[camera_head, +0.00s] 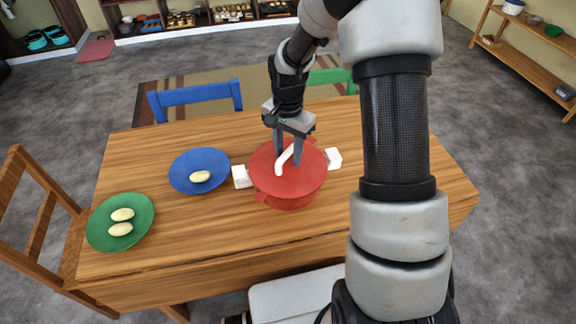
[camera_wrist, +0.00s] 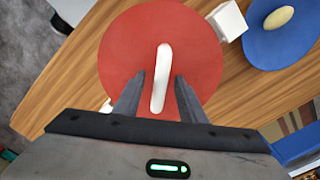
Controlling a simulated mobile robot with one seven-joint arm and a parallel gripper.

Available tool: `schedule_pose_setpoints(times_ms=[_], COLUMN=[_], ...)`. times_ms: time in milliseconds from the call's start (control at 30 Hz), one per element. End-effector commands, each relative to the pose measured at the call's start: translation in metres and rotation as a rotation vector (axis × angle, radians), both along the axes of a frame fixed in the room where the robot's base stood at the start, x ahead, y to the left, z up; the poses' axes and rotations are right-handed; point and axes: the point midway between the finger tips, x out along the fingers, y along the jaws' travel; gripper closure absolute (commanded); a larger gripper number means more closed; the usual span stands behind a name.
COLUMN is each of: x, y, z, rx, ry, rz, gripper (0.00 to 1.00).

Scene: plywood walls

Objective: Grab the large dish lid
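The large dish lid (camera_head: 268,180) is red and round with a white bar handle (camera_head: 284,159). It sits on a red pot (camera_head: 288,203) in the middle of the wooden table. My gripper (camera_head: 288,160) is directly over the lid, pointing down. In the wrist view, my gripper (camera_wrist: 159,92) has its two dark fingers apart, one on each side of the white handle (camera_wrist: 161,78). Gaps show between the fingers and the handle. The red lid (camera_wrist: 125,50) fills the middle of that view. How low the fingertips reach beside the handle is hard to tell.
White blocks stand close beside the pot, left (camera_head: 241,176) and right (camera_head: 333,158). A blue plate (camera_head: 184,164) and a green plate (camera_head: 101,237) on the left hold pale oval items. The wooden table (camera_head: 350,200) is clear at its front. Chairs stand around it.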

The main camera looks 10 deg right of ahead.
Motion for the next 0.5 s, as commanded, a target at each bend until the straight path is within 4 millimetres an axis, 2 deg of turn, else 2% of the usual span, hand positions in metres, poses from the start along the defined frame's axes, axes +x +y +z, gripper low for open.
schedule_pose_setpoints(times_ms=[267,400,500], x=[0.0001,0.0001,0.0001], y=[0.0001,0.0001,0.0002], z=[-0.0032,-0.0031,-0.0031], rx=[0.0,0.0,0.0], ry=[-0.001,-0.001,-0.001], rz=[0.0,0.0,0.0], gripper=[0.63,0.86,1.0])
